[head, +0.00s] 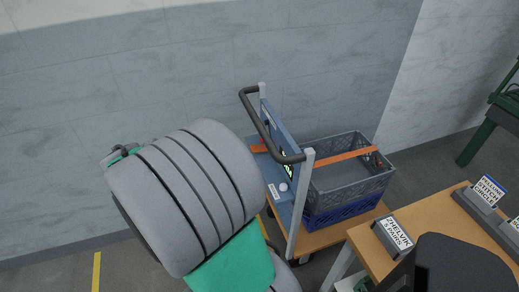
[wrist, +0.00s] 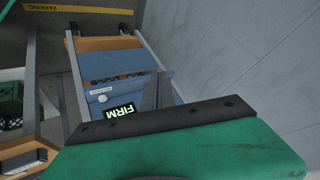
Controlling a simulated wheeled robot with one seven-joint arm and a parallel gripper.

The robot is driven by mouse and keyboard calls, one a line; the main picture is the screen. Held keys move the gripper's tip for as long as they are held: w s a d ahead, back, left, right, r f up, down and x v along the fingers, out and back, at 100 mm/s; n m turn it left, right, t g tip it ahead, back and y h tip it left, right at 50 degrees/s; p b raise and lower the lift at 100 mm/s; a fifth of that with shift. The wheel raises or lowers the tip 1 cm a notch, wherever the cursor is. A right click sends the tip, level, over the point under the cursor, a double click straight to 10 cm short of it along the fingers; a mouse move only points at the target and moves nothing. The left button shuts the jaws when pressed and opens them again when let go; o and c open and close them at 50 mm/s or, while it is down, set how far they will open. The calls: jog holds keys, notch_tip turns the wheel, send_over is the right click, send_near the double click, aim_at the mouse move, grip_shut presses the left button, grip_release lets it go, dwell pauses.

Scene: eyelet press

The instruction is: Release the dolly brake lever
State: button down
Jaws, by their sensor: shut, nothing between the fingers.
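The dolly stands by the wall, with a wooden deck (head: 317,239), a blue upright panel (head: 280,205) and a dark push handle (head: 262,126). The panel carries a white round knob (head: 283,187), a small white label and a lit green sign. In the wrist view the blue panel (wrist: 130,90) shows the knob (wrist: 102,99) and the sign (wrist: 118,113), which reads FIRM. I cannot make out a brake lever for certain. My gripper (wrist: 158,88) is shut and empty, in front of the panel's right part in the wrist view. My arm hides it in the head view.
A wooden table (head: 455,225) with labelled holders stands close at right. The wall is close behind the dolly.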

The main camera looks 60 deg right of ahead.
jog(key=s+d+f+m+g+h+b, duration=0.1)
jog(key=s+d+m+g+h, duration=0.3)
jog(key=s+d+m, duration=0.5)
jog(key=d, duration=0.4)
jog(key=shift+s+d+m+h, duration=0.2)
jog(key=shift+m+h, duration=0.1)
jog(key=shift+m, duration=0.1)
send_near(262, 142)
jog(key=s+d+r, duration=0.1)
jog(key=s+d, duration=0.3)
jog(key=w+d+f, duration=0.1)
jog(key=w+d+f+p, duration=0.1)
jog(key=shift+d+f, duration=0.25)
jog(key=shift+f, duration=0.1)
